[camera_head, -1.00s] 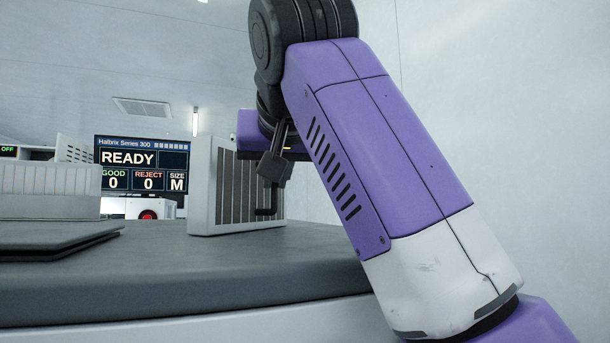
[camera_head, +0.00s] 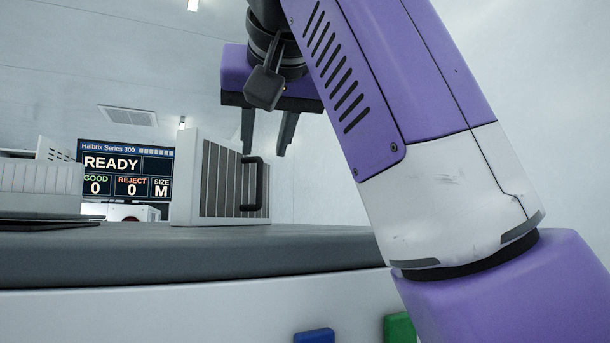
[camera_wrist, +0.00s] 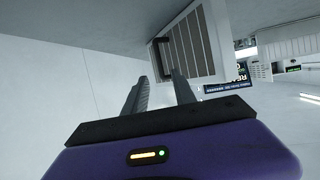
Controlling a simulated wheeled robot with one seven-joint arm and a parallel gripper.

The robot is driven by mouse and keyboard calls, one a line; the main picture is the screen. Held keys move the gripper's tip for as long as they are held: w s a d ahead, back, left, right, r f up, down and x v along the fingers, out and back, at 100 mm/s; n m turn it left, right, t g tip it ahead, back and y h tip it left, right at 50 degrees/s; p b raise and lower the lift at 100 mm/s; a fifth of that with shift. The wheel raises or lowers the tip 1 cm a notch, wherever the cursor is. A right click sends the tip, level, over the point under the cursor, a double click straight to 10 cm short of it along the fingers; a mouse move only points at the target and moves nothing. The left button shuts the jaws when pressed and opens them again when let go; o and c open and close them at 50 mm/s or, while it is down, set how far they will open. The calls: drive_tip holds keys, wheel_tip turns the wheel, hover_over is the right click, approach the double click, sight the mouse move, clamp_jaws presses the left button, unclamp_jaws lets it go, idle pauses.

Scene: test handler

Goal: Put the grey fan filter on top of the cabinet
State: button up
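The grey fan filter (camera_head: 222,182) is a light box with a slatted front and a black handle (camera_head: 254,184). It stands upright on the dark grey top of the cabinet (camera_head: 200,262), near the far side. My gripper (camera_head: 265,148) is above the filter and a little to its right, fingers pointing down and spread apart, with nothing between them. In the wrist view the two fingers (camera_wrist: 160,85) are apart, and the filter (camera_wrist: 198,42) with its handle (camera_wrist: 163,56) shows beyond their tips.
A screen (camera_head: 126,172) reading READY stands behind at the left. A flat dark panel (camera_head: 45,224) and a pale ribbed unit (camera_head: 40,185) are on the left. A blue block (camera_head: 314,335) and a green block (camera_head: 399,328) show on the cabinet's front. The top's near part is clear.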

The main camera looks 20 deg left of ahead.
drive_tip(key=shift+b+v, duration=0.55)
drive_tip(key=shift+v, duration=1.65)
